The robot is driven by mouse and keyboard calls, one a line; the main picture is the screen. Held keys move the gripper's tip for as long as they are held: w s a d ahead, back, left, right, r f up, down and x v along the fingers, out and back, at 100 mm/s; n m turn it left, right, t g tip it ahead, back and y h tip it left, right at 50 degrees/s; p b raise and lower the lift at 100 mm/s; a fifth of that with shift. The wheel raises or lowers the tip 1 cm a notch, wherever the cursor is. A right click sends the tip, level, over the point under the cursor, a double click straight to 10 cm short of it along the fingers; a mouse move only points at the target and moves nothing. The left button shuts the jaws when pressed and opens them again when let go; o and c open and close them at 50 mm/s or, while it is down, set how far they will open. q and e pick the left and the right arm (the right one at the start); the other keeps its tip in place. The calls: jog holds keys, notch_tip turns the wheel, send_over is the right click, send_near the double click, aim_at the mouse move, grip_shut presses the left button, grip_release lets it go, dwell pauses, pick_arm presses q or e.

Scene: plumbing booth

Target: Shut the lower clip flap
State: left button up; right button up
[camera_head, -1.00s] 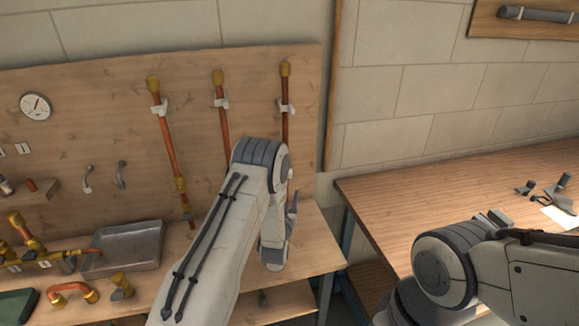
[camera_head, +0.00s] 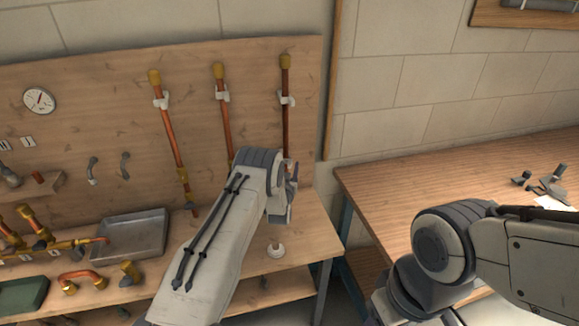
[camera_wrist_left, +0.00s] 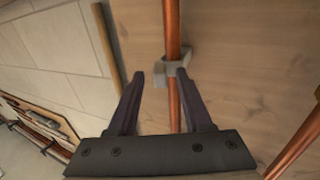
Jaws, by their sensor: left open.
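My left gripper (camera_wrist_left: 160,100) is open in the left wrist view, its two dark fingers on either side of a copper pipe (camera_wrist_left: 173,25). A pale grey clip (camera_wrist_left: 176,70) sits around that pipe just beyond the fingertips; I cannot tell how its flap stands. In the head view the left gripper (camera_head: 287,188) is in front of the rightmost upright pipe (camera_head: 285,130), covering its lower part. The upper clip (camera_head: 287,100) on this pipe shows above the gripper. My right gripper is outside the view.
Two more upright pipes stand left on the wooden board (camera_head: 85,110). A metal tray (camera_head: 132,238) and brass fittings lie on the left of the bench. A white round piece (camera_head: 276,251) stands below my left gripper. A wooden table (camera_head: 430,175) is at right.

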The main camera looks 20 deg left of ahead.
pick_arm(q)
grip_shut()
jog(key=shift+w+f+b, duration=0.1)
jog(key=shift+b, duration=0.3)
jog(key=n+g+y+b, duration=0.1)
jog(key=y+b, duration=0.1)
jog(key=w+n+g+y+b, duration=0.1)
jog(key=n+y+b, duration=0.1)
jog(key=b, duration=0.1)
jog(key=n+y+b, duration=0.1)
jog(key=y+b, duration=0.1)
jog(key=b, duration=0.1)
jog(key=shift+w+d+r+n+g+y, duration=0.2)
jog(key=shift+w+d+n+g+y, duration=0.1)
jog(key=shift+d+g, duration=0.1)
grip_release()
